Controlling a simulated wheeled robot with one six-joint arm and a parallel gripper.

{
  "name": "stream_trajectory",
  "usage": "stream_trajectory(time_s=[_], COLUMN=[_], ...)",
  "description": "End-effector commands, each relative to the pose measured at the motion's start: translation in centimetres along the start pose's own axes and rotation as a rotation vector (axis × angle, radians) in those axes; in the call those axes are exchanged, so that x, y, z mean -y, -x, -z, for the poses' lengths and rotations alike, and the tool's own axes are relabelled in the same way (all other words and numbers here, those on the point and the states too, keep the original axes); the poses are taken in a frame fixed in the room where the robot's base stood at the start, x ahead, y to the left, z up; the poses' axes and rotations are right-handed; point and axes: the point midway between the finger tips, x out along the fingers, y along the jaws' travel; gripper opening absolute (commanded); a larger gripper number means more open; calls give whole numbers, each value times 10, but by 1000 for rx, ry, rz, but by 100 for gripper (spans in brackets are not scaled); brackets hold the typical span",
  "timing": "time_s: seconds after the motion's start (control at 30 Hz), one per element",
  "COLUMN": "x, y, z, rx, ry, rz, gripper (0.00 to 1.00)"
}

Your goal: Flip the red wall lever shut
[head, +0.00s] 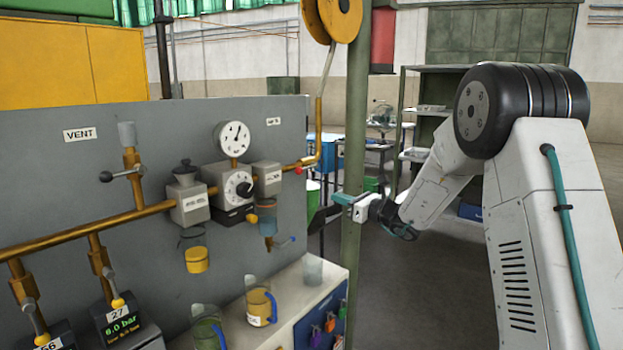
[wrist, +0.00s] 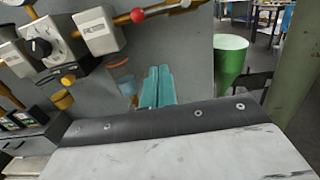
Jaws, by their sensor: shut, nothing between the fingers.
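A small red knob (head: 298,170) sits on the brass pipe (head: 308,161) near the right edge of the grey wall panel. The red knob (wrist: 137,15) also shows at the top of the wrist view. It is the only red lever-like part I can make out, and its handle is too small to read clearly. My gripper (head: 343,198) has teal fingers and is in front of the green post, right of and lower than the red knob, apart from it. In the wrist view my gripper (wrist: 159,76) has its fingers together and empty.
The grey panel (head: 60,200) carries a gauge (head: 233,138), a regulator (head: 237,186) and a black-handled vent valve (head: 122,173). A bench (head: 285,305) with jugs stands below. A green post (head: 354,130) stands beside the panel. A green bin (wrist: 230,60) is right of the fingers.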

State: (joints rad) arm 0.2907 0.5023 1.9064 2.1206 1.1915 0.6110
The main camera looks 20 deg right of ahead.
Motion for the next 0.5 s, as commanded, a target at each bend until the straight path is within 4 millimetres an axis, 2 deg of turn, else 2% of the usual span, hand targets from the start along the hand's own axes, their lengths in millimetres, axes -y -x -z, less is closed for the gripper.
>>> stream_trajectory(time_s=[0.27, 0.37, 0.5], x=[-1, -2, -2], y=[-6, -18, -46], z=[0, -1, 0], rx=[0, 0, 0], ry=[3, 4, 4], rz=[-3, -6, -7], gripper=[0, 0, 0])
